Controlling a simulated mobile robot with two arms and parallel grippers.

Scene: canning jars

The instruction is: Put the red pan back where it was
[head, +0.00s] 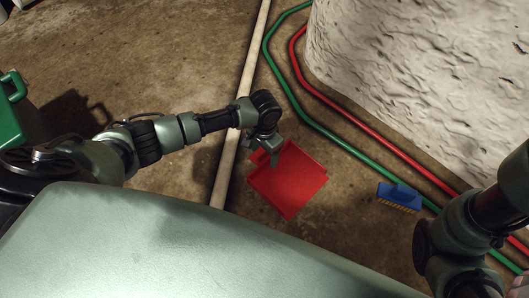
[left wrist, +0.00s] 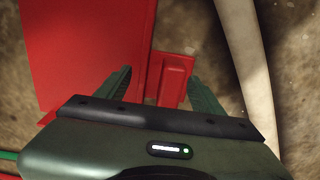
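The red pan (head: 292,182) is a flat dustpan lying on the brown floor, right of a long pale pole. It also fills the upper left of the left wrist view (left wrist: 85,50), with its short handle (left wrist: 172,75) towards me. My left gripper (head: 268,154) is over the handle end of the pan. In the left wrist view its fingers (left wrist: 163,92) are apart, one on each side of the handle, with a gap at the left finger. Whether the right finger touches the handle is unclear. My right arm shows at the lower right, but its gripper is out of view.
A blue brush (head: 398,196) with yellowish bristles lies right of the pan. Green (head: 335,137) and red (head: 350,112) pipes or hoses run along a rough white wall (head: 415,70). The pale pole (head: 253,55) crosses the floor. A green container (head: 12,110) stands at the left edge.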

